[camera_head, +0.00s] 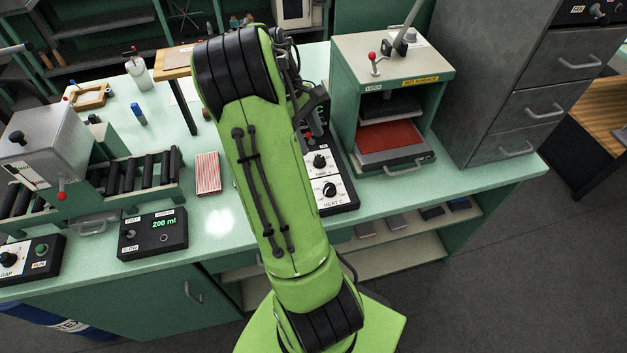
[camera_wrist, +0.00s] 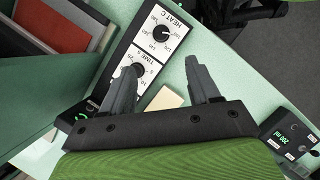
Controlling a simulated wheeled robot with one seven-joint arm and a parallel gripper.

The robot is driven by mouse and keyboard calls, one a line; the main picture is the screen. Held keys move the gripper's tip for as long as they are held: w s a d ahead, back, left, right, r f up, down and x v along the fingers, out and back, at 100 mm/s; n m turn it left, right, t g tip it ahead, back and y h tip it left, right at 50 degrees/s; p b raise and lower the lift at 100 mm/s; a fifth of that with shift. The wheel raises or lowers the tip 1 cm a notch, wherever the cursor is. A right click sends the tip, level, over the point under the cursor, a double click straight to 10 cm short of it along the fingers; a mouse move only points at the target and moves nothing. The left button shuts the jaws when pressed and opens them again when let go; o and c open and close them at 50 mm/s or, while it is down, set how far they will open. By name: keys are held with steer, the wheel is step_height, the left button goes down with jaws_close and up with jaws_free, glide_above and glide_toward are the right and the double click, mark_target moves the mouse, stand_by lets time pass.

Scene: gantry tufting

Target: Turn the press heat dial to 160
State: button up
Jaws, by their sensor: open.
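The heat dial (camera_head: 329,189) is a black knob on a white plate marked HEAT C, at the near end of a dark control box beside the press (camera_head: 438,78). In the wrist view the heat dial (camera_wrist: 161,33) appears upside down with numbers around it. I cannot surely read its setting. The time dial (camera_head: 319,161) sits just behind it on the same box. My gripper (camera_wrist: 160,65) is open and empty, its fingers over the box and bench. One finger partly covers the time dial; the heat dial lies beyond the fingertips, apart from them. My arm hides the gripper in the head view.
The press has a red pad (camera_head: 390,138) and a front handle. A card stack (camera_head: 208,173) and a 200 ml readout box (camera_head: 153,234) stand left of my arm. A grey drawer cabinet (camera_head: 505,75) stands right of the press.

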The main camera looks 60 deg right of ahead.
mark_target(330, 186)
steer(key=b+x, duration=0.3)
steer(key=x, duration=1.2)
steer(key=shift+s+a+f, duration=0.1)
steer(key=shift+f, duration=0.2)
steer(key=c, duration=1)
